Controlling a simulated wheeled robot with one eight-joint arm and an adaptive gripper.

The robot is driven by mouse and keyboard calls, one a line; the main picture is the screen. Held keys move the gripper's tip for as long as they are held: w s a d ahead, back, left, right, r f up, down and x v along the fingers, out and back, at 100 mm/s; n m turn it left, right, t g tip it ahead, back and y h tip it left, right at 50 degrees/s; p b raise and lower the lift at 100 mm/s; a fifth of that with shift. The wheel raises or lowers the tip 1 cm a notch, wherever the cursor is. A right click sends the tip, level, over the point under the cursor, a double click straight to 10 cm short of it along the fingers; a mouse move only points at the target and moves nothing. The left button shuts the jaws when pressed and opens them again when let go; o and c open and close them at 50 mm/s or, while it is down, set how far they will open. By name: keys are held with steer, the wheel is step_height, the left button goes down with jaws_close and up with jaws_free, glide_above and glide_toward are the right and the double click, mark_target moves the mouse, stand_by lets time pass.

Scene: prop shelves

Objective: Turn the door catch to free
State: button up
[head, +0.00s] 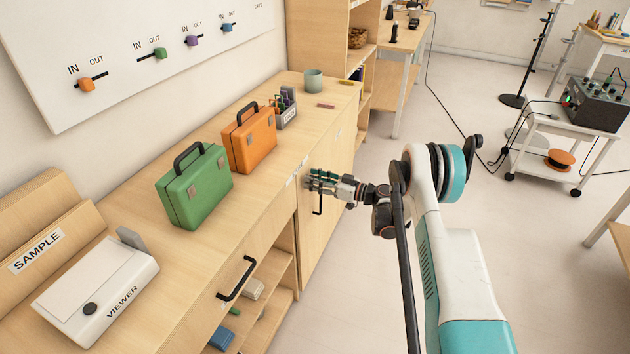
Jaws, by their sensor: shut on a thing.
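My gripper (313,181) is at the upper part of a wooden cabinet door (311,246), just below the counter's front edge. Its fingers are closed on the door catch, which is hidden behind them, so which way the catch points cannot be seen. A black door handle (319,206) shows just below the fingers. The door looks closed.
A green case (196,190) and an orange case (250,143) stand on the counter left of my gripper. A white viewer (97,290) sits nearer. A drawer handle (236,278) juts out.

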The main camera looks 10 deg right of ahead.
steer(key=shift+w+d+f+m, duration=0.1)
steer(key=shift+m, duration=3.9)
steer(key=shift+w+d+f+m, duration=0.1)
steer(key=shift+m, duration=3.9)
steer(key=o, duration=1.1)
steer(key=shift+c, duration=0.2)
steer(key=v, duration=1.2)
